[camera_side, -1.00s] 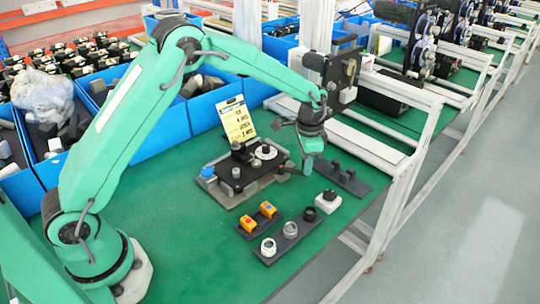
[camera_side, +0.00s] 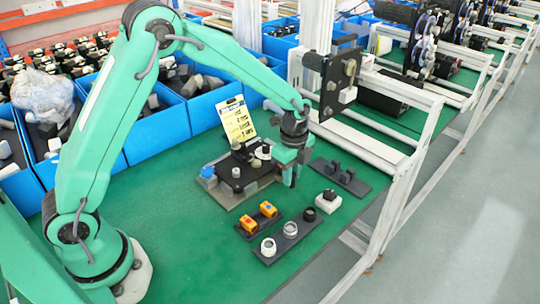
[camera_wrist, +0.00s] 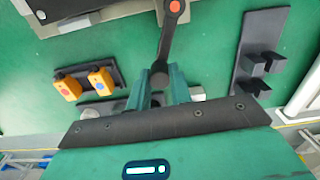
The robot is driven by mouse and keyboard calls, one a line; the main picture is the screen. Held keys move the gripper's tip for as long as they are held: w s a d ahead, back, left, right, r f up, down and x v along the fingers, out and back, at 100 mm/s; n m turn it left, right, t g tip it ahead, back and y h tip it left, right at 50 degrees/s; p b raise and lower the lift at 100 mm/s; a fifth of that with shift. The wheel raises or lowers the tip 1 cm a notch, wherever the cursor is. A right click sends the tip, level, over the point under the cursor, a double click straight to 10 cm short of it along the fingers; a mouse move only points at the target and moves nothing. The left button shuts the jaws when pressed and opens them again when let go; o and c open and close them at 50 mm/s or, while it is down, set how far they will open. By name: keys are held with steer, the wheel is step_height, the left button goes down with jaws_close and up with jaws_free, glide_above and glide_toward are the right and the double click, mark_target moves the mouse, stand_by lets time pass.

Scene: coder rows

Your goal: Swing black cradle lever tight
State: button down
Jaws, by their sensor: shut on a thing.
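The black lever (camera_wrist: 165,45) shows in the wrist view, with an orange-red cap at its pivot at the top edge. Its free end sits between the two green fingers of my gripper (camera_wrist: 158,84), which is shut on it. In the side view my gripper (camera_side: 289,182) is low at the right edge of the cradle (camera_side: 236,189), a black block on a grey base. The lever is hidden there behind my gripper. A blue cube-shaped part sits at the cradle's left end.
Left of the fingers in the wrist view is a holder with two orange switch boxes (camera_wrist: 100,80). A dark bracket rack (camera_wrist: 258,55) stands to the right. A tray of round parts (camera_side: 289,231) lies in front, a yellow sheet (camera_side: 237,122) behind. Green table is clear at front left.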

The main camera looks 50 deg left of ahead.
steer(key=shift+s+a+m, duration=0.2)
steer(key=shift+s+m, duration=0.25)
steer(key=shift+m, duration=0.35)
steer(key=c, duration=1.3)
jaws_free()
steer(key=shift+o, duration=0.2)
steer(key=shift+r, duration=0.1)
steer(key=shift+r, duration=3.8)
steer(key=shift+r, duration=0.1)
